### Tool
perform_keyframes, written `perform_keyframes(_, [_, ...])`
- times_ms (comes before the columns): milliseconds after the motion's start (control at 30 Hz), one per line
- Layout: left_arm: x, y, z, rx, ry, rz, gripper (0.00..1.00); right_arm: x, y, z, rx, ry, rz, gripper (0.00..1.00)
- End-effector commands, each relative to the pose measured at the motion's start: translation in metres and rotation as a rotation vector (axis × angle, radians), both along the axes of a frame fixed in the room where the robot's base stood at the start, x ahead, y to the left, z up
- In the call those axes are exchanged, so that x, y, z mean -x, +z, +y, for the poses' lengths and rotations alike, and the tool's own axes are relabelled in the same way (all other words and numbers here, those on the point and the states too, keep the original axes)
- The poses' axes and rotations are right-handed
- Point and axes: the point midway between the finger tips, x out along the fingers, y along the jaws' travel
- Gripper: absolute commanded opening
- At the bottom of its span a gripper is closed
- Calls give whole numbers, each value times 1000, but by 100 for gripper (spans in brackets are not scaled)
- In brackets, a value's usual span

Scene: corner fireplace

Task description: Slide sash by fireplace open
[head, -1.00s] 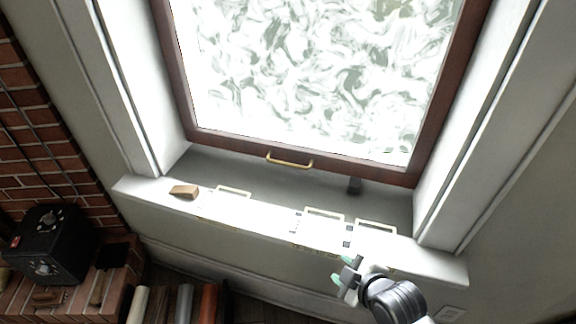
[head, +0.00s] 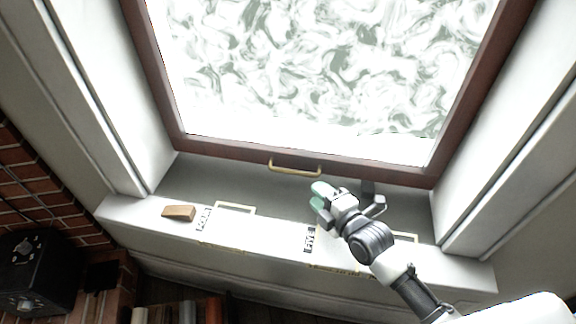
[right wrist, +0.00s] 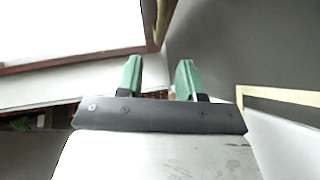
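The sash (head: 230,150) is a dark brown frame around bright, swirled white-and-grey glass. It fills the upper middle of the head view. A brass bar handle (head: 295,169) is on its bottom rail. My right gripper (head: 319,197) has green fingertips and is over the sill, just below and right of the handle. In the right wrist view the two fingers (right wrist: 158,80) stand apart with nothing held between them. A brown edge with a brassy strip shows beyond the fingers; I cannot tell whether it is the handle. My left gripper is not in view.
The white sill (head: 270,233) carries a small wooden block (head: 179,212), labelled cards and pale yellow frames (head: 235,208). A dark upright piece (head: 368,190) stands by the rail, close to my right gripper. White jambs flank the sash. A black box (head: 35,270) and brickwork are at lower left.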

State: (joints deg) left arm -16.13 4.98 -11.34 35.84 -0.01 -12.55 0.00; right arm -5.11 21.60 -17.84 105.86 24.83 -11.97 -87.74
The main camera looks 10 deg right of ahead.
Motion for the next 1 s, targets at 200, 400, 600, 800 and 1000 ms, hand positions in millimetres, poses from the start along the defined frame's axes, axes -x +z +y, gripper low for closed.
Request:
perform_keyframes(200, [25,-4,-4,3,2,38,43,-32,-5,14,-3,-1,-1,38])
perform_keyframes(400, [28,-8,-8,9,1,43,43,-67,-10,29,-4,-1,1,38])
perform_keyframes(600, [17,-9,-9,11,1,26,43,-88,-14,38,-2,0,1,38])
perform_keyframes(800, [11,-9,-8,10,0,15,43,-94,-15,41,-1,0,2,38])
perform_keyframes(1000, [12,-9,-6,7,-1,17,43,-94,-15,41,-1,0,2,36])
